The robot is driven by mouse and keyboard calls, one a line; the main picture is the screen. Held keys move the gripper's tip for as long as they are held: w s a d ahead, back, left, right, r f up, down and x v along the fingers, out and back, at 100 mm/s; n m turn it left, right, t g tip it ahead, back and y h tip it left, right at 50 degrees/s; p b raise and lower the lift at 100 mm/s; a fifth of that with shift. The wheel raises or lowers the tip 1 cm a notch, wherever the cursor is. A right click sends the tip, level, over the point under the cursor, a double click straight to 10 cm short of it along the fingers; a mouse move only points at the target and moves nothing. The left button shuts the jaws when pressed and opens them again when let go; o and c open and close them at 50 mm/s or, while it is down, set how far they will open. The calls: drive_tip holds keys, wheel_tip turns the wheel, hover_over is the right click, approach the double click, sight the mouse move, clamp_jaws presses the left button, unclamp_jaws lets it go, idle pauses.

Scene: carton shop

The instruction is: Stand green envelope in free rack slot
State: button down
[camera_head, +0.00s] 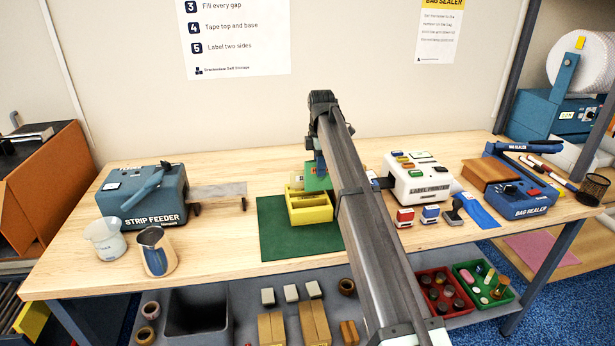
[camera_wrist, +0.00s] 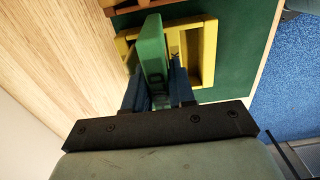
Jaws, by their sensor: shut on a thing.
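The green envelope (camera_wrist: 152,48) is upright between the blue fingers of my gripper (camera_wrist: 157,82), which is shut on it. In the head view the envelope (camera_head: 318,180) shows at the back of the yellow rack (camera_head: 311,214), partly behind my arm. The rack also shows in the wrist view (camera_wrist: 209,55), with a divider and an open slot to the right of the envelope. The envelope overlaps the rack, but its lower edge is hidden. I cannot tell whether it is inside a slot or just above. My gripper (camera_head: 320,168) is mostly hidden in the head view.
The rack stands on a dark green mat (camera_head: 275,232). The strip feeder (camera_head: 143,196) is to the left, and the label printer (camera_head: 418,178) with several stamps is to the right. A brown edge (camera_wrist: 125,6) lies beyond the rack.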

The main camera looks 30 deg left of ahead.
drive_tip(key=w+d, duration=0.7)
drive_tip(key=d, duration=0.2)
drive_tip(key=shift+w+d, duration=0.15)
drive_tip(key=shift+d, duration=0.1)
drive_tip(key=shift+f, duration=2.25)
idle(1.7)
drive_tip(key=c, duration=0.9)
unclamp_jaws()
drive_tip(key=shift+o, duration=0.2)
drive_tip(key=shift+r, duration=3)
